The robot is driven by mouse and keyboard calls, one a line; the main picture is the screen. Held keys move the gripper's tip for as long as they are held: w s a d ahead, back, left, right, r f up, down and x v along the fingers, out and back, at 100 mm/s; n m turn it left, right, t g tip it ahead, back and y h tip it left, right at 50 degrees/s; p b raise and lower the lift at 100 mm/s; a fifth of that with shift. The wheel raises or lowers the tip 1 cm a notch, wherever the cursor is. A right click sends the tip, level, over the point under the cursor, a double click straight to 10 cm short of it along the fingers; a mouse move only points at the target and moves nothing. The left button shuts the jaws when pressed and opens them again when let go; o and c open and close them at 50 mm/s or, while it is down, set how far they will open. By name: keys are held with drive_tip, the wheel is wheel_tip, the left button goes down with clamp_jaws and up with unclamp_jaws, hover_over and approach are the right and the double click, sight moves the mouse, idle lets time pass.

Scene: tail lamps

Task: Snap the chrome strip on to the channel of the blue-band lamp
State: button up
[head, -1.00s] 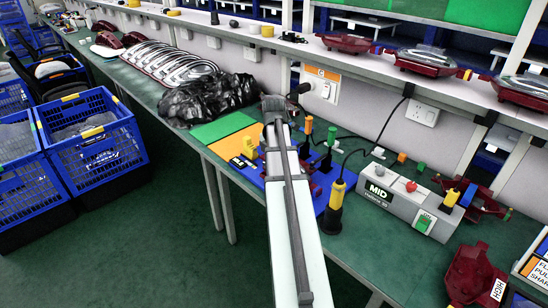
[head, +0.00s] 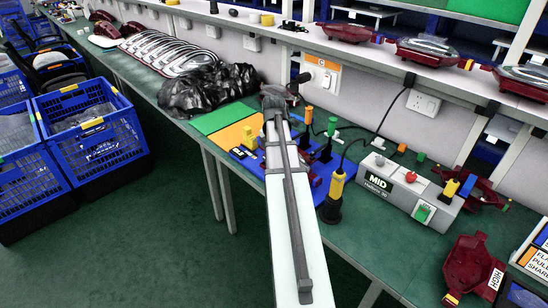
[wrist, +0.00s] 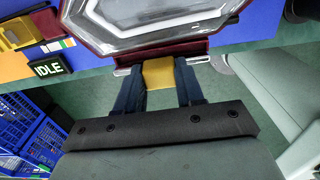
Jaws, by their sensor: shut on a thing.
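In the wrist view my gripper (wrist: 159,78) has its two dark blue fingers closed on a yellow piece (wrist: 158,73). Bright ends of what looks like the chrome strip (wrist: 198,60) stick out on both sides of it. Directly beyond is a lamp with a clear lens (wrist: 155,14) and dark red housing (wrist: 172,48). The strip lies close along its near edge; I cannot tell whether it touches or sits in the channel. No blue band shows on this lamp. In the head view my arm hides the gripper and most of the lamp.
The lamp is over a blue board (head: 243,158) near the bench edge. A small IDLE sign (wrist: 48,67) is at left. A grey MID box (head: 410,190) and a dark red housing (head: 472,265) stand to the right. Blue crates (head: 92,140) stand on the floor at left.

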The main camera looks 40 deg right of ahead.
drive_tip(key=shift+f, duration=0.2)
drive_tip(key=shift+f, duration=0.35)
drive_tip(key=shift+f, duration=0.8)
drive_tip(key=o, duration=1.2)
drive_tip(key=shift+c, duration=0.2)
drive_tip(key=shift+r, duration=0.15)
wheel_tip(320, 180, up, 14)
drive_tip(key=shift+f, duration=0.2)
